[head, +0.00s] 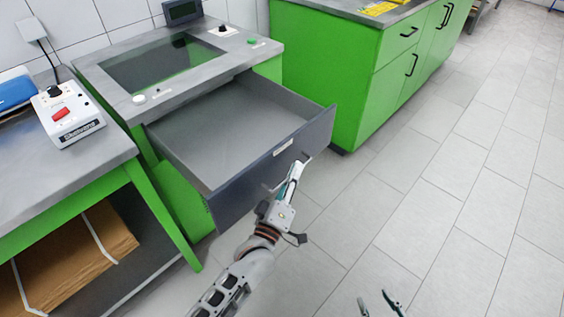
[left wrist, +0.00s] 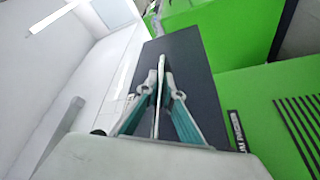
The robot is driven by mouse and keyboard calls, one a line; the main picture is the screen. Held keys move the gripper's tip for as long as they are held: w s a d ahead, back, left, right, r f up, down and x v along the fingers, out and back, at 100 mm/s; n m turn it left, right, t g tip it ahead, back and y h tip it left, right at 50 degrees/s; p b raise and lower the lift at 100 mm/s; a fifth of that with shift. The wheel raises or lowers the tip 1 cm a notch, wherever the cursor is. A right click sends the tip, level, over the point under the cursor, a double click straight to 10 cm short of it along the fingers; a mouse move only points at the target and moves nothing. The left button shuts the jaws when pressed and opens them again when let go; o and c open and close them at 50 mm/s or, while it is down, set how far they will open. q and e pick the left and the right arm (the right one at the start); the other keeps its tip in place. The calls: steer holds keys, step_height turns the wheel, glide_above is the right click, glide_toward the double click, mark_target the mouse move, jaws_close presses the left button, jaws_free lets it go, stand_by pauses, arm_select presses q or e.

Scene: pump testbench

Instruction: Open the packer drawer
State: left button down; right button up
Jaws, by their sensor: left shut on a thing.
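The packer drawer (head: 235,165) is a grey, empty box with a dark front, pulled far out of the green packer bench. A small white label sits near the top of its front. My left gripper (head: 296,168) is at the middle of the drawer front, shut on the drawer handle, which the fingers mostly hide. In the left wrist view the fingers (left wrist: 163,75) close together against the dark drawer front (left wrist: 193,60). My right gripper (head: 378,303) shows only its fingertips at the bottom edge, apart and empty, over the floor.
The packer bench top (head: 125,55) has a dark glass panel and buttons. A workbench (head: 40,165) with a red-switch box (head: 68,115) and brown cardboard below stands at left. A green cabinet (head: 320,60) stands behind. The tiled floor at right is clear.

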arm_select(q)
steer(key=shift+s+d, duration=0.25)
steer(key=shift+d, duration=0.05)
arm_select(e)
steer(key=shift+w+r, duration=0.1)
steer(key=shift+r, duration=0.05)
arm_select(q)
steer(key=c, duration=2.2)
jaws_free()
steer(key=v, duration=1.2)
